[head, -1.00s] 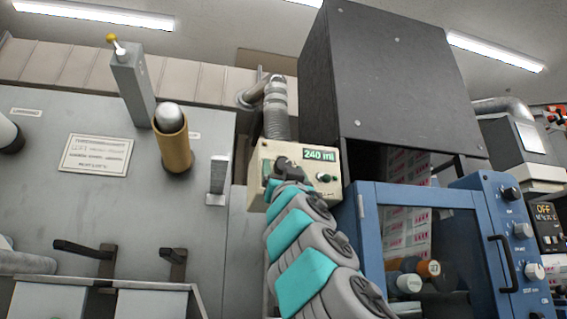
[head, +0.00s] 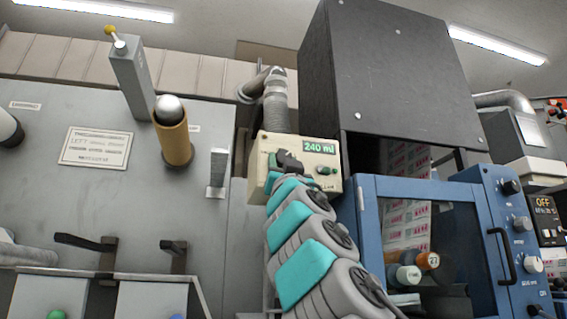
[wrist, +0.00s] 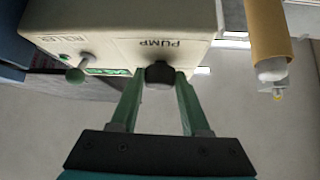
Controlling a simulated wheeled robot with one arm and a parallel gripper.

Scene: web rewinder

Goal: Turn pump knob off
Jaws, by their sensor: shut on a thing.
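The cream pump box (head: 328,186) hangs at the middle of the head view, with a green display (head: 319,147) reading 240 ml. In the wrist view the box (wrist: 110,22) appears upside down, with the word PUMP above a dark round knob (wrist: 159,74). My gripper (wrist: 158,77) has one green finger on each side of this knob and is shut on it. In the head view my gripper (head: 287,161) is at the box front and hides the knob. Which way the knob points cannot be told.
A small green knob (head: 326,170) sits right of my gripper on the same box; it also shows in the wrist view (wrist: 76,75). A blue cabinet (head: 370,235) and black hood (head: 400,80) stand to the right. A brown cylinder (head: 174,145) sticks out left.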

